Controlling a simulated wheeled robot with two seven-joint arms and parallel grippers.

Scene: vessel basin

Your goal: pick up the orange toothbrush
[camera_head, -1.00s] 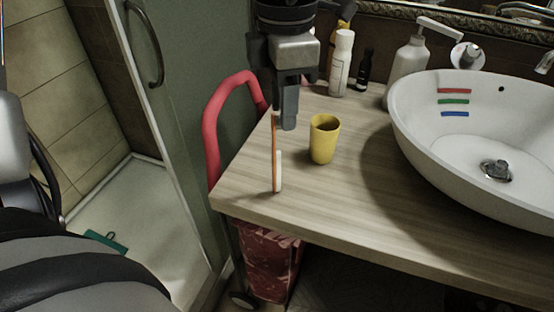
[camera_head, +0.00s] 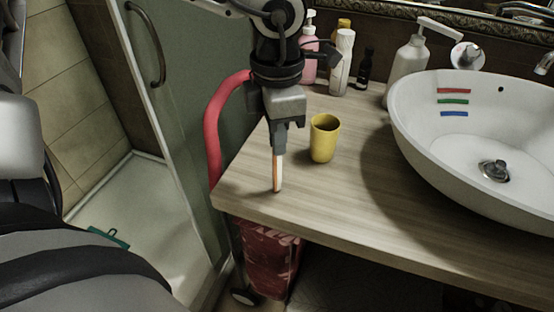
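My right gripper is not in view.
A yellow cup (camera_head: 323,139) stands on the counter just right of my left gripper. A white basin (camera_head: 413,127) with red, green and blue strips inside is farther right. Several bottles, among them a white one (camera_head: 342,62), stand behind. The counter's front is clear.

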